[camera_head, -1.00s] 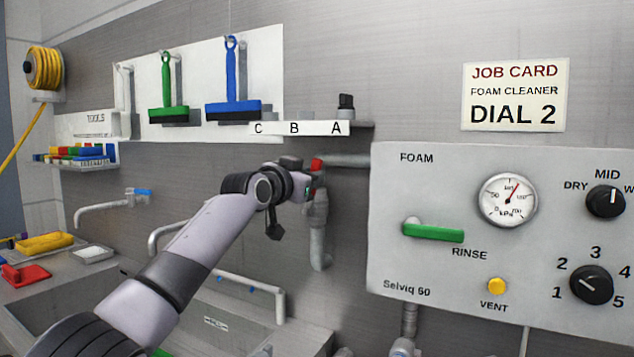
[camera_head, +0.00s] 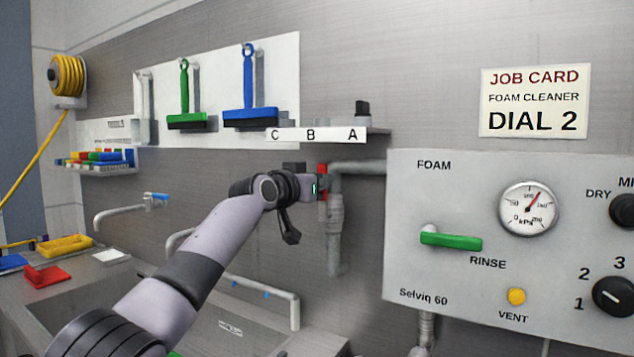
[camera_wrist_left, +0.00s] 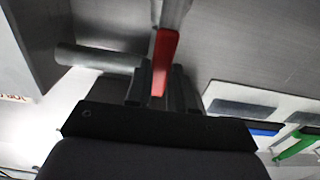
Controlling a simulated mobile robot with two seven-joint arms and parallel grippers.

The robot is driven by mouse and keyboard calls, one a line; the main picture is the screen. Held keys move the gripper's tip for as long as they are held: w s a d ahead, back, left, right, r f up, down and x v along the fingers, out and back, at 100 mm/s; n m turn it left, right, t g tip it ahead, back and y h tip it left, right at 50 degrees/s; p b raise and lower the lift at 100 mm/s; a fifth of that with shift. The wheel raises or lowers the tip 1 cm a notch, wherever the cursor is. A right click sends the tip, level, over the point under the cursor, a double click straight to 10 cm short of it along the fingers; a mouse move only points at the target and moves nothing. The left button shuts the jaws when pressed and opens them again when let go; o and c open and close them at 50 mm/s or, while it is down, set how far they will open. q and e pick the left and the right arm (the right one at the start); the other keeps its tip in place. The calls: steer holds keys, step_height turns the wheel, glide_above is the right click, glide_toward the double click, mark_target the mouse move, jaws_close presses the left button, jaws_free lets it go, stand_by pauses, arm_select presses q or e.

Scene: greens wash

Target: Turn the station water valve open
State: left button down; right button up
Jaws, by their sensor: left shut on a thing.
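The station water valve has a red lever (camera_head: 323,178) on the grey pipe (camera_head: 336,215) left of the foam panel. My left gripper (camera_head: 316,188) is at the lever, partly covering it in the head view. In the left wrist view the red lever (camera_wrist_left: 164,62) lies between the two dark fingers of my left gripper (camera_wrist_left: 159,90), which is shut on it. There the lever lies roughly in line with the pipe (camera_wrist_left: 174,14) behind it. The valve body is mostly hidden. My right gripper is in neither view.
The foam panel (camera_head: 455,275) with a green rinse handle (camera_head: 452,240), gauge and dials stands close on the right. A shelf (camera_head: 330,134) marked C, B, A sits just above the gripper. A sink (camera_head: 235,325) and a faucet (camera_head: 125,208) are below and left.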

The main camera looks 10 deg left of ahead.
arm_select(q)
steer(key=c, duration=1)
jaws_free()
steer(key=shift+a, duration=0.1)
steer(key=shift+o, duration=0.2)
steer(key=b+v, duration=0.5)
steer(key=v, duration=0.2)
steer(key=shift+s, duration=0.1)
